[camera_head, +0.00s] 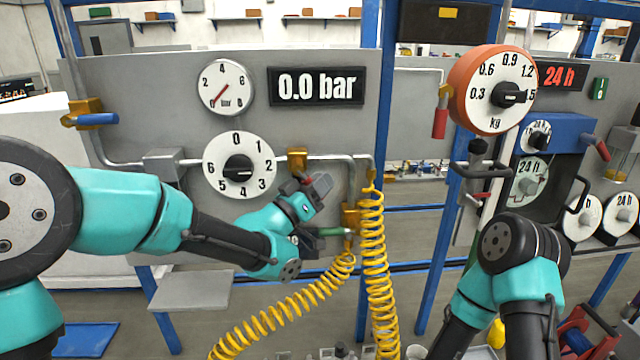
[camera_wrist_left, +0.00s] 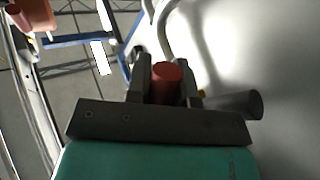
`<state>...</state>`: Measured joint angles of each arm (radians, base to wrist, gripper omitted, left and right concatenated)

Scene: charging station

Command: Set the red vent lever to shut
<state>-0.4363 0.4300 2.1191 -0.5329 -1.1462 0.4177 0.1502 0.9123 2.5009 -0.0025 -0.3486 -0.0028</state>
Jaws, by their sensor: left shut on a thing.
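The red vent lever (camera_head: 302,179) sits below a brass valve (camera_head: 298,159) on the grey panel, right of the 0–6 dial. Its red end (camera_wrist_left: 167,80) shows between the fingers in the left wrist view. My left gripper (camera_head: 314,186) is shut on this lever, with one finger on each side. The gripper hides most of the lever in the head view, so its exact angle is hard to tell. The panel display (camera_head: 317,86) reads 0.0 bar. My right gripper is out of view; only the right arm's links show at the lower right.
A green lever (camera_head: 330,232) lies just below my left gripper. Yellow coiled hoses (camera_head: 371,260) hang close to its right. A blue lever (camera_head: 97,119) is at the panel's left. Another red lever (camera_head: 440,123) hangs beside the orange kg dial (camera_head: 491,66).

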